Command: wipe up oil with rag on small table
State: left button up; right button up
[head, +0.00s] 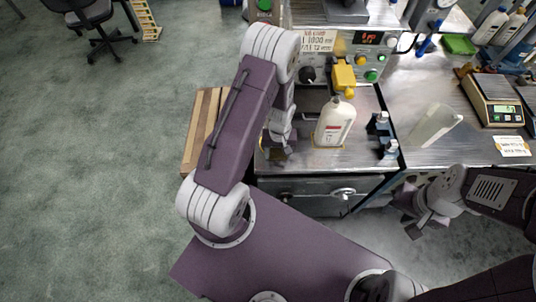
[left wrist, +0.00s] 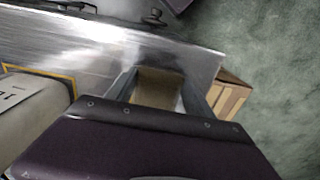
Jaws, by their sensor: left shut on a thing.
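My left gripper (head: 279,150) is low over the left part of the steel small table (head: 300,170), partly hidden by my arm. In the left wrist view its fingers (left wrist: 160,90) are shut on a brown rag (left wrist: 158,88), over the steel surface near the table's edge. Whether the rag touches the surface is unclear. I cannot make out an oil patch; the steel shows only glare. My right gripper (head: 420,212) is at the right, over the floor beside the table and apart from it; its fingers are too unclear to judge.
A white bottle (head: 335,122) stands on the table inside a yellow outline, below a yellow nozzle (head: 343,78). Dark clamps (head: 384,135) are to its right. A slatted wooden box (head: 203,118) adjoins the table's left side. The right bench holds a translucent container (head: 435,124) and a scale (head: 493,98).

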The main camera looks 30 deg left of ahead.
pick_arm(q)
jog(key=w+d, duration=0.2)
jog(key=shift+w+d, duration=0.3)
jog(key=shift+d, duration=0.1)
jog(key=s+a, duration=0.1)
jog(key=a, duration=0.1)
jog(key=s+a, duration=0.2)
jog(key=a, duration=0.1)
jog(key=s+a, duration=0.1)
jog(key=a, duration=0.1)
jog(key=shift+s+a+p, duration=0.2)
jog(key=shift+s+p, duration=0.05)
jog(key=shift+p, duration=0.1)
jog(key=shift+w+d, duration=0.5)
jog(key=shift+d, duration=0.3)
jog(key=shift+w+d, duration=0.45)
jog(key=shift+d, duration=0.3)
jog(key=shift+r, duration=0.1)
jog(key=s+r+p, duration=0.1)
jog(key=s+d+r+p, duration=0.1)
jog(key=r, duration=0.1)
jog(key=s+d+r+p, duration=0.1)
jog(key=p, duration=0.1)
jog(key=shift+s+r, duration=0.15)
jog(key=shift+s, duration=0.1)
jog(key=shift+s+d+r, duration=0.25)
jog(key=shift+s+r, duration=0.05)
jog(key=shift+s, duration=0.1)
